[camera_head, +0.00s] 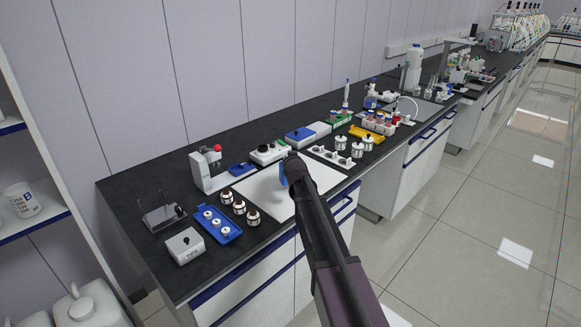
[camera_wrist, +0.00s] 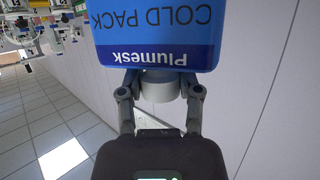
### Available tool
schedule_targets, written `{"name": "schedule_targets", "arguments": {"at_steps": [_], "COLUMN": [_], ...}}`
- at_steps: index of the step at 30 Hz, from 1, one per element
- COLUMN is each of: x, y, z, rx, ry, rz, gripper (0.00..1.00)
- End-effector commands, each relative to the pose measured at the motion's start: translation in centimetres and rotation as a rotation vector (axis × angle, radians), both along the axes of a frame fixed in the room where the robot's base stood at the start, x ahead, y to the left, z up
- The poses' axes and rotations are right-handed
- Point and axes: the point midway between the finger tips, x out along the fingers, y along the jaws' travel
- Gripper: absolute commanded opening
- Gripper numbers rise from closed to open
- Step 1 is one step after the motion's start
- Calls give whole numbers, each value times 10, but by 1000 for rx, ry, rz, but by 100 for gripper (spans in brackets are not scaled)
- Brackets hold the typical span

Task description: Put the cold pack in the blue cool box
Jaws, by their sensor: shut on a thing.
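The cold pack (camera_wrist: 155,30) is a flat blue pack with a light blue upper part, and its lettering reads upside down in the wrist view. My gripper (camera_wrist: 160,86) is shut on its near edge. In the head view a sliver of the cold pack (camera_head: 283,174) shows beside my dark arm, above the white mat; the arm hides the rest. A blue box (camera_head: 300,134) with a white part beside it stands toward the back of the bench, beyond my gripper. It looks like the cool box, but its inside is too small to make out.
The white mat (camera_head: 258,192) is mostly clear. Left of it are dark-capped jars (camera_head: 239,207), a blue tray (camera_head: 217,224) and a white device with a red knob (camera_head: 207,168). A white instrument (camera_head: 269,152) stands near the blue box. White jars (camera_head: 357,150) and a yellow rack (camera_head: 366,135) are farther right.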

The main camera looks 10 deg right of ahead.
Motion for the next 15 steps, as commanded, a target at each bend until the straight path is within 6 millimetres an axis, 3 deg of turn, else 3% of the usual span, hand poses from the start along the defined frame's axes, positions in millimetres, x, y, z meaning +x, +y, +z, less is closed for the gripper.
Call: {"name": "schedule_targets", "arguments": {"at_steps": [11,15], "x": [2,11], "y": [0,-1], "z": [0,-1], "rx": [0,-1], "ry": [-1,-1], "rz": [1,1], "gripper": [0,0]}}
